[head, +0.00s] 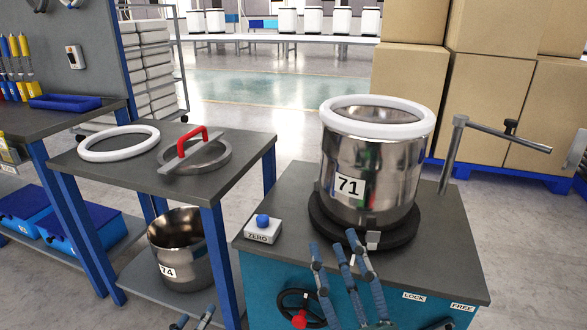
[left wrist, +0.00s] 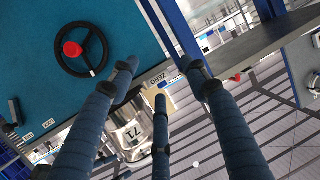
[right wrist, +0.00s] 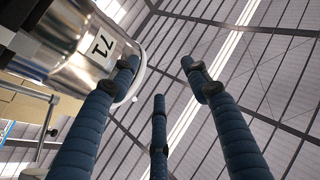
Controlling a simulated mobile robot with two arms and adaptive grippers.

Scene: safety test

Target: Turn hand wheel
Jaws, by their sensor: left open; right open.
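The hand wheel (head: 297,306) is a black ring with a red knob on the front of the teal cabinet (head: 262,292). In the left wrist view the whole wheel (left wrist: 82,50) shows at upper left, with spokes and the red knob. My left gripper (head: 192,319) is open and empty, left of the wheel, mostly below the head view's edge. Its fingers (left wrist: 160,75) appear apart from the wheel. My right gripper (head: 342,246) is open and empty in front of the steel pot (head: 375,165) marked 71, its fingers overlapping the cabinet front and top edge.
A ZERO box with a blue button (head: 263,222) sits on the cabinet top. LOCK (head: 413,296) and FREE labels mark its front edge. A metal arm (head: 495,135) rises behind right. The left table (head: 110,178) holds a white ring and red-handled lid; pot 74 (head: 180,250) stands below.

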